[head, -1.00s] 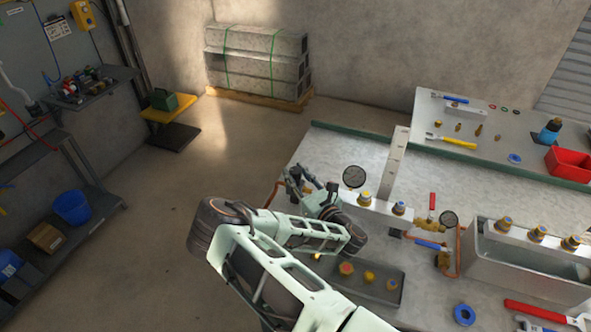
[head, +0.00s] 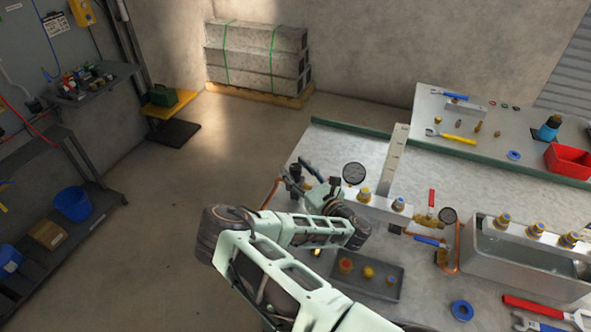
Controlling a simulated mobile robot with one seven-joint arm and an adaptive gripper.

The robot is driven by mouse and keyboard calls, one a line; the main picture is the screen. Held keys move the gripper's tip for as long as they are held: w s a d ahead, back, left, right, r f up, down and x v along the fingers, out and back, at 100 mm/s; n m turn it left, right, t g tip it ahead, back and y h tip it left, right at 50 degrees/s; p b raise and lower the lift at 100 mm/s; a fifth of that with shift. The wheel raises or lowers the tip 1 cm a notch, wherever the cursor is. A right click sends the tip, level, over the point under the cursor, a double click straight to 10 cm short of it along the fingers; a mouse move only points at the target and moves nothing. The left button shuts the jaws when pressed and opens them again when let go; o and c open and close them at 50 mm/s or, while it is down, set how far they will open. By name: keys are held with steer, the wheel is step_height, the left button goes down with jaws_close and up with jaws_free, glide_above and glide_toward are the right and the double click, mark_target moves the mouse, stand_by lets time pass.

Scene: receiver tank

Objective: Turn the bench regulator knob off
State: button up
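My gripper (head: 308,176) is at the left end of the white manifold on the bench, left of a round dark-faced gauge (head: 354,173). Its dark fingers are small and overlap dark fittings there, so I cannot tell whether they are open or shut, or touching anything. I cannot clearly make out the regulator knob; dark parts beside the copper pipe (head: 270,194) are partly covered by my gripper and arm. The manifold (head: 380,206) carries two brass fittings with blue tops to the right of the gauge.
A grey tray (head: 392,291) holds several coloured caps in front. A metal tank (head: 480,262) is at the right. Open floor lies left of the bench.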

mark_target(295, 166)
steer(key=shift+f, duration=0.1)
step_height(295, 166, up, 9)
steer(key=shift+r, duration=0.55)
